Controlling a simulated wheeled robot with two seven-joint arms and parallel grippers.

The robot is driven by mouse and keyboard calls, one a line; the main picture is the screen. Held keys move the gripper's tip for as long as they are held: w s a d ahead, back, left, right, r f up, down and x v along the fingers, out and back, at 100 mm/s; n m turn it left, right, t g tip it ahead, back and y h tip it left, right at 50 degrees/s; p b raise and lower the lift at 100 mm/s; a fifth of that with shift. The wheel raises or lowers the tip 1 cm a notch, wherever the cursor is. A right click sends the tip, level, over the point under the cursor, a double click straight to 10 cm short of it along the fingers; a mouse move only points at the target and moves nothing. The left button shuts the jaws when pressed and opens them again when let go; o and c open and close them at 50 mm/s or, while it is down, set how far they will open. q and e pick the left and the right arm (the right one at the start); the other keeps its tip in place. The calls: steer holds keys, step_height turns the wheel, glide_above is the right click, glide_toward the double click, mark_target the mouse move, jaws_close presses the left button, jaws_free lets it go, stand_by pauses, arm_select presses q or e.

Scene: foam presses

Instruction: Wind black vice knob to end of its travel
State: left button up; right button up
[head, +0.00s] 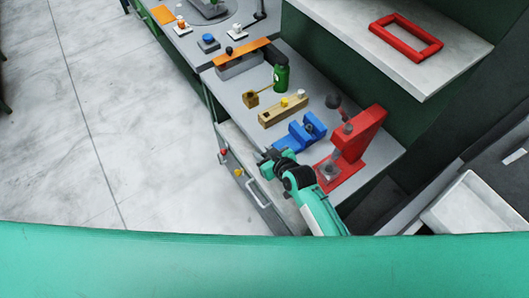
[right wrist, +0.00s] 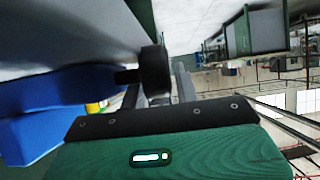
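The blue vice (head: 300,134) stands on the grey bench in the head view, between a wooden block and a red press. In the right wrist view its blue body (right wrist: 40,120) fills the left side, and a short dark shaft leads from it to the black vice knob (right wrist: 155,72). My right gripper (head: 266,161) is at the vice's front end, at the bench edge, and hides the knob in the head view. In the right wrist view its fingers (right wrist: 158,92) stand apart, open, with the knob between or just beyond their tips. Contact cannot be told. My left gripper is out of view.
A red press (head: 355,145) stands close to the right of the vice. A wooden block (head: 283,111) with a yellow knob and a green bottle (head: 281,74) stand behind it. A drawer handle (head: 258,193) sits below the bench edge. Open floor lies left.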

steer(key=b+v, duration=0.3)
steer(key=v, duration=1.1)
steer(key=shift+f, duration=0.1)
steer(key=shift+w, duration=0.1)
